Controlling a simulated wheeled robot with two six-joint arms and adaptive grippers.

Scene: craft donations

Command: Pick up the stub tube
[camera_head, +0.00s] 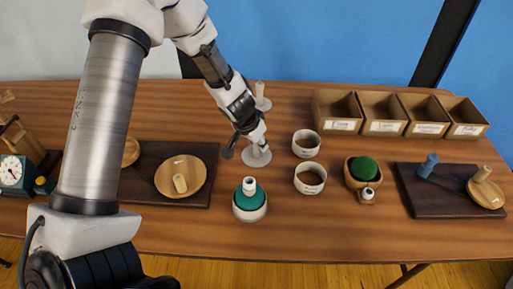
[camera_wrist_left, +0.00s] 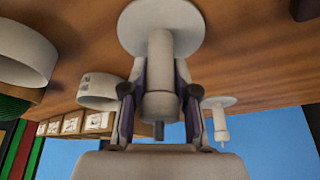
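A pale tube (camera_wrist_left: 158,80) stands on a white post with a round base (camera_wrist_left: 160,25), and a thin dark pin sticks out of its end in the left wrist view. I take it to be the stub tube, but cannot be sure. My left gripper (camera_wrist_left: 160,75) has one finger on each side of it, with narrow gaps apparent. In the head view my left gripper (camera_head: 248,132) is over the round base (camera_head: 256,156) and hides most of the tube. My right gripper is not in view.
A second white stand (camera_wrist_left: 220,115) is close behind, also in the head view (camera_head: 261,98). White cups (camera_head: 306,143) (camera_head: 310,179), a teal item in a bowl (camera_head: 249,207) and a wooden bowl with a green ball (camera_head: 363,169) are nearby. Open bins (camera_head: 340,126) stand at the back right.

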